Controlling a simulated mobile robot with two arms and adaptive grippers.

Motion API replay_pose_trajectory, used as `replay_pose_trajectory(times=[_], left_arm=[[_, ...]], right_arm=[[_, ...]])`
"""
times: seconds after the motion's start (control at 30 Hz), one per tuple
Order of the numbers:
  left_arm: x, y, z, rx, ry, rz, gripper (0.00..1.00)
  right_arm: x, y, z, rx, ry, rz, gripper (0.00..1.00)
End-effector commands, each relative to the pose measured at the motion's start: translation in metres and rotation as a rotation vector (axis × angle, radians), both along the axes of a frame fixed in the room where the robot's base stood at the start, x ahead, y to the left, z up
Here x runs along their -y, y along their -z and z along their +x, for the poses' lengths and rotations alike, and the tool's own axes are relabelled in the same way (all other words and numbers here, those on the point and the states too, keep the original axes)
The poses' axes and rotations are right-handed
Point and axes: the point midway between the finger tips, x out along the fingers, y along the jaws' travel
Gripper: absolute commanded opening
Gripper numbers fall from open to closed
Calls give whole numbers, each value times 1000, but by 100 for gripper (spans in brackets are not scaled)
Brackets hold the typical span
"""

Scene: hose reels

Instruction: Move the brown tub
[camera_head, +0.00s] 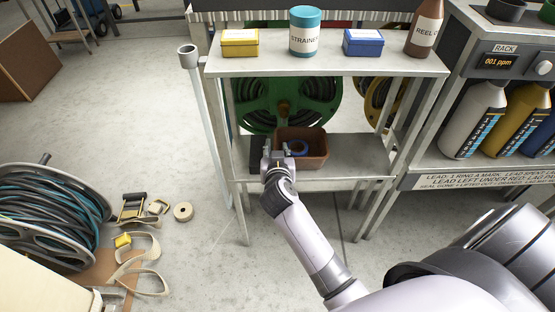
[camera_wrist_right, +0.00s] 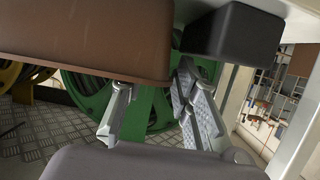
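In the right wrist view the tub (camera_wrist_right: 90,38) fills the upper left. The right gripper's fingers (camera_wrist_right: 155,98) are spread apart there, one close by the tub, the other near the gap beside the black box (camera_wrist_right: 235,35). I cannot tell whether they touch the tub. My left gripper is not in view.
The upper shelf (camera_head: 275,66) holds a yellow box, a teal strainer tin, a blue box and a brown bottle. A green hose reel (camera_head: 285,100) stands behind the tub. The lower shelf (camera_head: 358,158) is clear to the tub's right. Straps and a large reel lie on the floor at left.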

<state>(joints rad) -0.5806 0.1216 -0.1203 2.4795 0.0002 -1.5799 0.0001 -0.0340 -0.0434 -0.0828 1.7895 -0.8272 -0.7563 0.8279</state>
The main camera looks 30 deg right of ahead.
Motion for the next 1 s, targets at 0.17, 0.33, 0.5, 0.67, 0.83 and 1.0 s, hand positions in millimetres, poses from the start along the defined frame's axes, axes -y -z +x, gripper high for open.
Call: replay_pose_trajectory(times=[0.17, 0.33, 0.5, 0.67, 0.83, 1.0], left_arm=[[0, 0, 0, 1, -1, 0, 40], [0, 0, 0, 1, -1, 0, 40], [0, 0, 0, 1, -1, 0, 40], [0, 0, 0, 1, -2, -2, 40], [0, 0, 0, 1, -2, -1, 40], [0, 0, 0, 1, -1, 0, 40]], right_arm=[[-18, -13, -35, -1, 0, 4, 28], [-29, -22, -59, -2, 2, 3, 28], [-34, -27, -70, -3, 2, -1, 28], [-35, -29, -71, -2, 2, -1, 28], [-35, -28, -71, -2, 2, -1, 28], [-35, -28, -71, -1, 2, 0, 28]])
